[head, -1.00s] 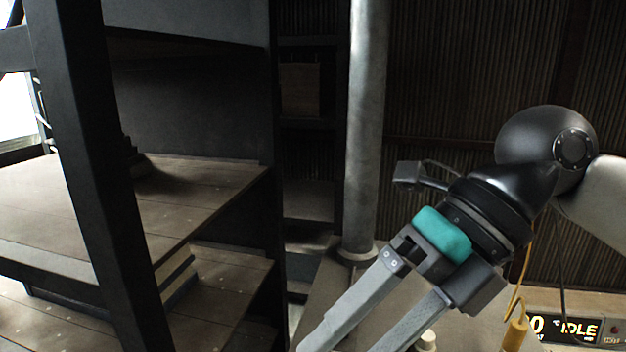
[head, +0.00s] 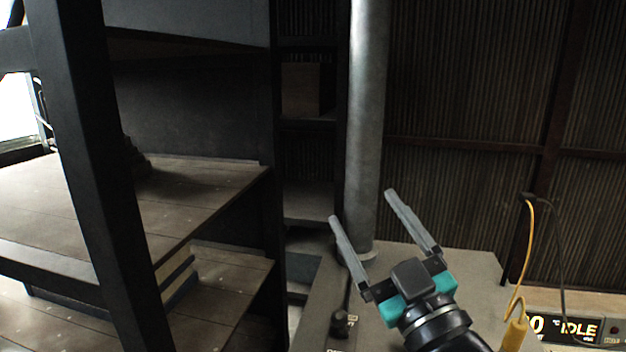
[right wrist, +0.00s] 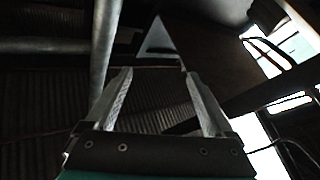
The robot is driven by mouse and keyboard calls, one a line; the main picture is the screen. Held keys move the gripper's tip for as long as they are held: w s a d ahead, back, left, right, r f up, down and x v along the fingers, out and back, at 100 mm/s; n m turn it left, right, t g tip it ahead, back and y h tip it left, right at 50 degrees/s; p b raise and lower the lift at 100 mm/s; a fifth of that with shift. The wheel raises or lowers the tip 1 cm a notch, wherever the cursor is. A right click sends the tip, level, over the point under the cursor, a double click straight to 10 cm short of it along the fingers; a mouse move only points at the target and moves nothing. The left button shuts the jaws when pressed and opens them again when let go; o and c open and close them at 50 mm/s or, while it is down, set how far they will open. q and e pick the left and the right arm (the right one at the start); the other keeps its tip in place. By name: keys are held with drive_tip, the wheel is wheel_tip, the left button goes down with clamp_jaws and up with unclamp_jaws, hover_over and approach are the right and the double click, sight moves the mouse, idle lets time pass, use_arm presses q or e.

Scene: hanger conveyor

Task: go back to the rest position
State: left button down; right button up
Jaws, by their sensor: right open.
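My right gripper (head: 372,232) is in the lower middle of the head view, in front of the grey post and above the grey bench. Its two grey fingers are apart and point up and to the left, with nothing between them. In the right wrist view the fingers of my right gripper (right wrist: 158,100) are also spread, with only the dark ribbed wall and roof behind them. My left gripper is not in view.
A dark shelf rack with wooden boards (head: 200,190) fills the left. A grey round post (head: 366,130) stands in the middle. A grey bench top (head: 450,262), a yellow tool on a cord (head: 516,332) and a display reading IDLE (head: 575,328) are at the lower right.

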drive_tip(key=s+d+f+m+g+h, duration=0.2)
drive_tip(key=d+f+g+h, duration=0.1)
drive_tip(key=f, duration=0.5)
drive_tip(key=s+d+f+m+g+h, duration=0.1)
drive_tip(key=d+f+m+g+h, duration=0.15)
drive_tip(key=f, duration=0.55)
drive_tip(key=s+d+f+m+g+h, duration=0.2)
drive_tip(key=f+g, duration=0.1)
drive_tip(key=f, duration=0.5)
drive_tip(key=s+d+f+g, duration=0.1)
drive_tip(key=s+f+g, duration=0.4)
drive_tip(key=s+f, duration=0.3)
drive_tip(key=s+f+g, duration=0.4)
drive_tip(key=s+f, duration=0.1)
drive_tip(key=s, duration=0.5)
wheel_tip(320, 180, down, 32)
drive_tip(key=g+b, duration=0.1)
drive_tip(key=b, duration=1.1)
drive_tip(key=s+d+f+b, duration=0.1)
drive_tip(key=s+f+b, duration=0.5)
drive_tip(key=f, duration=0.7)
drive_tip(key=s+d+f+g+b, duration=0.1)
drive_tip(key=s+d+f+b, duration=0.1)
drive_tip(key=s+f+b, duration=0.4)
drive_tip(key=s+f, duration=0.5)
drive_tip(key=f, duration=0.3)
drive_tip(key=shift+f, duration=0.3)
